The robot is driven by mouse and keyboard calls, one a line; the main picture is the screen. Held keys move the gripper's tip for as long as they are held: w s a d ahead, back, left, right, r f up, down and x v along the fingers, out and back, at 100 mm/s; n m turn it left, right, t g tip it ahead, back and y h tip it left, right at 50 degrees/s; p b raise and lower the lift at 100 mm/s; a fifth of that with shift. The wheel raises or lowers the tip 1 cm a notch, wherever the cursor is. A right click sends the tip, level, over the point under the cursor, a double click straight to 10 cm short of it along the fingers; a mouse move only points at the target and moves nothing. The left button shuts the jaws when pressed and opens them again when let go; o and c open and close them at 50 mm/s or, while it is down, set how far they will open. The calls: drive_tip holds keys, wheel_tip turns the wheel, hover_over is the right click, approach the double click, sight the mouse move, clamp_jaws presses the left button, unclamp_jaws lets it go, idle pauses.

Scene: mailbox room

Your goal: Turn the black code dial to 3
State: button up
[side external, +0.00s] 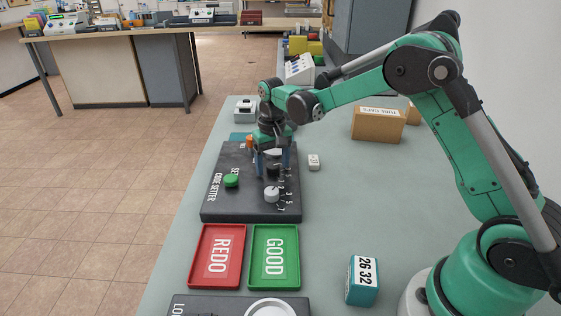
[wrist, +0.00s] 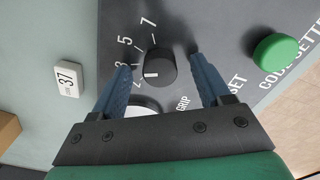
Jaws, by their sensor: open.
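The black code dial (wrist: 161,68) stands on the dark code setter board between and just beyond my two blue fingers in the wrist view. It is round, with a short white mark on the lower left of its top. The printed 7, 5 and 3 curve along its left side. The mark points toward the lower end of the scale, but I cannot tell at which number. My gripper (wrist: 160,64) is open, a finger on each side of the dial with gaps showing. In the side view my gripper (side external: 273,168) is low over the board (side external: 220,211) and partly hides the dial.
A green button (side external: 231,180) and a white knob (side external: 271,194) are on the board. An orange part (side external: 249,142) is behind my gripper. A small white "37" block (wrist: 68,79) lies beside the board. Red (side external: 192,275) and green (side external: 253,275) trays stand in front.

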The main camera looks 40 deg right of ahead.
sight(273, 165)
drive_tip(key=shift+r, duration=2.85)
drive_tip(key=shift+s+r, duration=0.15)
drive_tip(key=shift+r, duration=0.1)
drive_tip(key=s+a+r+n+t, duration=0.1)
drive_tip(key=s+a+r+t, duration=0.1)
drive_tip(key=s, duration=0.6)
drive_tip(key=s+a+r+n+t, duration=0.2)
drive_tip(key=s+a+t, duration=0.1)
drive_tip(key=s+t, duration=0.2)
drive_tip(key=s, duration=0.2)
drive_tip(key=shift+s+r+n, duration=0.2)
drive_tip(key=shift+s+n, duration=0.1)
drive_tip(key=shift+s, duration=0.05)
